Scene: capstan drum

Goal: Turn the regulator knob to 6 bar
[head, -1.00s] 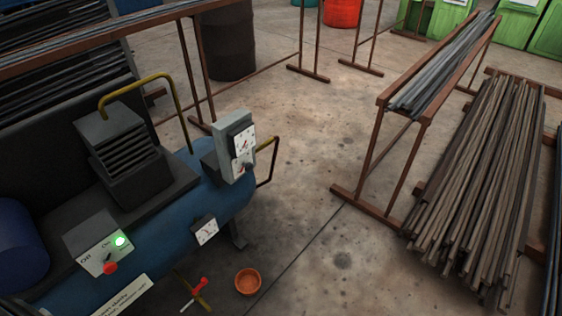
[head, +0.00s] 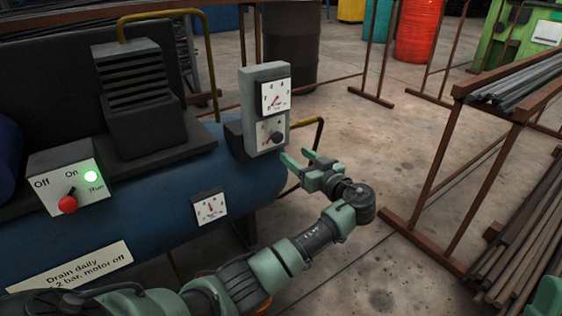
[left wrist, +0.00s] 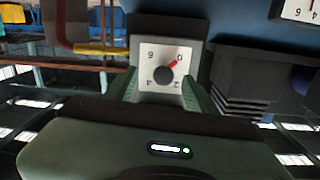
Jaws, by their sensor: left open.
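The regulator knob (head: 277,137) is dark and round, on a white dial low on the grey panel (head: 247,104). In the left wrist view the knob (left wrist: 163,75) sits at the dial's centre, marked 0, 2, 4 and 6. Its red pointer is at about 0. My left gripper (head: 298,160) is open, just right of and below the dial in the head view. In the left wrist view its green fingers (left wrist: 160,92) lie either side of the dial, apart from the knob.
A pressure gauge (head: 276,98) is above the knob. The blue tank carries another gauge (head: 210,208) and a switch box (head: 66,181) with a red lever and lit green lamp. A rod rack (head: 450,165) is further right.

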